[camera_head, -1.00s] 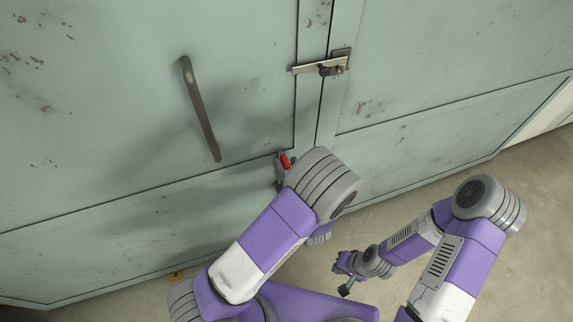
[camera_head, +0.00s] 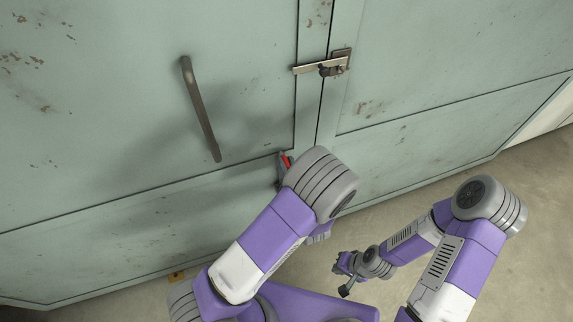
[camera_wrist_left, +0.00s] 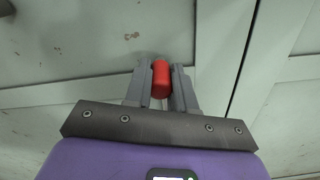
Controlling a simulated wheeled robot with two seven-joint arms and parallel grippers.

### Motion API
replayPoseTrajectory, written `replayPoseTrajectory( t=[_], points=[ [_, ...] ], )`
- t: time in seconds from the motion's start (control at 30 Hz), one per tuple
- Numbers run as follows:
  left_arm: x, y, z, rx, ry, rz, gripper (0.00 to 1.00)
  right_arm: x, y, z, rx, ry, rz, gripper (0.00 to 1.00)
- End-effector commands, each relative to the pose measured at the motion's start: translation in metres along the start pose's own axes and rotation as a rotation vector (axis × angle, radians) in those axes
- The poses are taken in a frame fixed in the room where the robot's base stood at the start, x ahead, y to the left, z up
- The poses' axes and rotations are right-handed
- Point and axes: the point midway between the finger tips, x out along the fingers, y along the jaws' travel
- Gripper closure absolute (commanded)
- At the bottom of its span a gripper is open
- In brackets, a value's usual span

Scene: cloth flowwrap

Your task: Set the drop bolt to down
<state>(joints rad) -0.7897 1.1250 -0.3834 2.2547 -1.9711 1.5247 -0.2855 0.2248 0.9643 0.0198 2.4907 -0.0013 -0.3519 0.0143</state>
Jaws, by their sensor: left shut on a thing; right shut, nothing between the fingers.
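The drop bolt shows only as its red knob (camera_head: 287,161) low on the cabinet front, near the seam between the doors. The knob (camera_wrist_left: 161,80) is also in the left wrist view, between the two grey fingers of my left gripper (camera_wrist_left: 161,90), which is shut on it. In the head view my left wrist hides most of this gripper and the rest of the bolt, so I cannot tell the bolt's position. My right gripper (camera_head: 345,280) is shut and empty, low over the floor, away from the cabinet.
The pale green cabinet doors (camera_head: 250,40) are closed. A horizontal latch (camera_head: 322,67) crosses the door seam above my left gripper. A long bar handle (camera_head: 200,110) stands out from the left door. Bare floor (camera_head: 520,215) lies at the right.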

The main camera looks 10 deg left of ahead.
Motion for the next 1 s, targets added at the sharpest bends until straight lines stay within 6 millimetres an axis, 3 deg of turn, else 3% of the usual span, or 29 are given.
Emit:
replayPoseTrajectory(
  t=[0.3,0.63,0.67,0.8,1.0],
  points=[
    [0.000,-0.015,-0.048,0.003,0.001,0.000,1.00,0.027,0.010,-0.001,0.000,0.000,0.000,1.00],
    [-0.001,-0.016,-0.052,0.003,0.009,-0.002,1.00,0.026,0.010,-0.001,0.000,0.000,0.000,1.00],
    [-0.001,-0.016,-0.053,0.003,0.009,-0.002,0.73,0.026,0.010,-0.001,0.000,0.000,0.000,1.00],
    [-0.001,-0.016,-0.052,0.003,0.008,-0.002,0.51,0.026,0.010,-0.001,0.000,0.000,0.000,1.00],
    [0.000,-0.016,-0.051,0.001,0.004,-0.001,0.50,0.026,0.010,-0.001,0.000,0.000,0.000,1.00]
  ],
)
